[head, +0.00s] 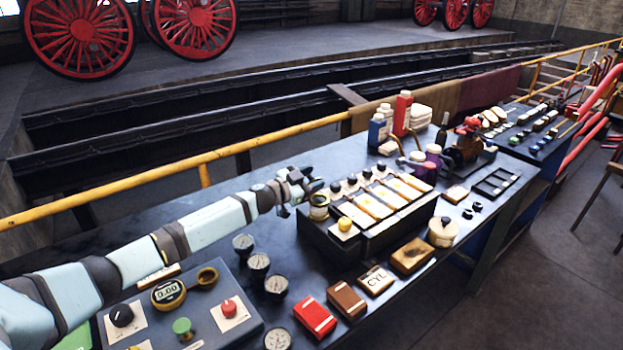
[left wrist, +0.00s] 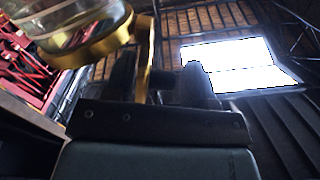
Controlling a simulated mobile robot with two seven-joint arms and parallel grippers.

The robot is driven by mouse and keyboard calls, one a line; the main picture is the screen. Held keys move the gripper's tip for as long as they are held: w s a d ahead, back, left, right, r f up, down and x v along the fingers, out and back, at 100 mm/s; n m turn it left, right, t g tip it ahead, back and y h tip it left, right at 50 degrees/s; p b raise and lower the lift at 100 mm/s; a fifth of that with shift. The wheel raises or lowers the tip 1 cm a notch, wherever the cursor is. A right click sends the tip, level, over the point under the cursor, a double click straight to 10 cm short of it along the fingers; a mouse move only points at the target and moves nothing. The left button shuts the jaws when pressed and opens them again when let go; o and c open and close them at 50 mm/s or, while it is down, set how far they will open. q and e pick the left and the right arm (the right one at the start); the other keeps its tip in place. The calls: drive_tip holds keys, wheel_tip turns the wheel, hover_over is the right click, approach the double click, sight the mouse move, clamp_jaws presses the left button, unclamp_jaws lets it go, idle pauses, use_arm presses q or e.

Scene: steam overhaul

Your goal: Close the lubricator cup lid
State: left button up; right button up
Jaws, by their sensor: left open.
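The lubricator (head: 375,232) is a long dark box on the bench, with several cream panels and a row of dark knobs along its back. A brass-rimmed glass cup (head: 319,206) stands at its left end. My left gripper (head: 308,182) is open just above and behind this cup. In the left wrist view the cup's glass and brass ring (left wrist: 85,35) fill the upper left. A thin brass piece (left wrist: 146,55) runs from beside the ring to between my open left fingers (left wrist: 165,80); I cannot tell whether it is the lid seen edge-on. My right gripper is not in view.
A control panel (head: 240,325) with knobs lies front left, with several round gauges (head: 258,261) beside it. Small boxes (head: 347,300) lie in front of the lubricator. Bottles (head: 402,113) stand behind it. A yellow rail (head: 180,170) runs along the bench's back.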

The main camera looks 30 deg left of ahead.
use_arm(q)
drive_tip(key=c, duration=0.8)
drive_tip(key=shift+o, duration=0.2)
drive_tip(key=shift+s+d+m, duration=0.1)
drive_tip(key=shift+d+m, duration=0.1)
drive_tip(key=shift+m, duration=0.3)
drive_tip(key=shift+s+d+m+p, duration=0.2)
drive_tip(key=shift+d+m+p, duration=0.2)
drive_tip(key=shift+m, duration=0.7)
drive_tip(key=shift+s+d+f+m, duration=0.1)
drive_tip(key=shift+d+f+m, duration=0.15)
drive_tip(key=shift+m, duration=0.6)
drive_tip(key=shift+s+d+f+m, duration=0.1)
drive_tip(key=shift+d+m, duration=0.25)
drive_tip(key=shift+m, duration=0.5)
drive_tip(key=shift+d, duration=0.1)
drive_tip(key=o, duration=0.8)
drive_tip(key=shift+c, duration=0.2)
